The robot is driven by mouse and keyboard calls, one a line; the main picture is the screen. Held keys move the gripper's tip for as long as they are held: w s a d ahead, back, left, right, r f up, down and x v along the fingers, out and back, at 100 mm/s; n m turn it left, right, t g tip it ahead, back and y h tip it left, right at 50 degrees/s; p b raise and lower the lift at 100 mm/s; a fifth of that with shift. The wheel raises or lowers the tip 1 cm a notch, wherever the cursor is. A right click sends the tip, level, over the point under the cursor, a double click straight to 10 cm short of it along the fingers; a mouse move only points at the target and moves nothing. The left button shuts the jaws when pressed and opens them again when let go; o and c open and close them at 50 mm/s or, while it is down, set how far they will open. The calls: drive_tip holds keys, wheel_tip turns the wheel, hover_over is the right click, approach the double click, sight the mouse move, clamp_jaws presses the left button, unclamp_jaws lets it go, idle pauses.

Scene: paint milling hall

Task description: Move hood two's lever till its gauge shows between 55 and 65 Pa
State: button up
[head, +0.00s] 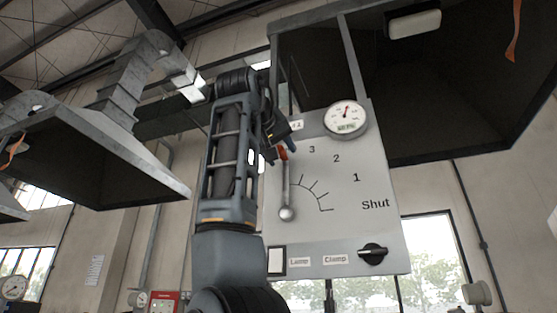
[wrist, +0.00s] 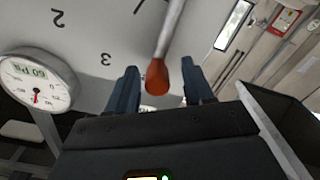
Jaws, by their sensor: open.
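Hood two's lever (head: 287,185) stands almost upright on the pale panel, its ball pivot low and its orange-red grip at the top, left of the 3 mark. The gauge (head: 346,117) sits at the panel's upper right; its red needle points up, slightly right. Its small readout seems to read 60 Pa in the wrist view (wrist: 36,80), where the gauge is turned over. My gripper (head: 279,137) is at the lever's upper end. In the wrist view my gripper (wrist: 159,82) is open, its fingers either side of the orange-red grip (wrist: 157,77), with visible gaps.
The panel (head: 340,225) carries marks 3, 2, 1 and Shut; my arm covers its left edge. A black knob (head: 373,252) is at the lower right. The dark hood (head: 455,90) overhangs the right, and another hood (head: 95,160) hangs at left.

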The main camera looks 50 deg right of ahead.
drive_tip(key=b+v, duration=0.1)
drive_tip(key=v, duration=0.6)
drive_tip(key=shift+a+b, duration=0.25)
drive_tip(key=shift+b, duration=0.1)
drive_tip(key=shift+s, duration=0.1)
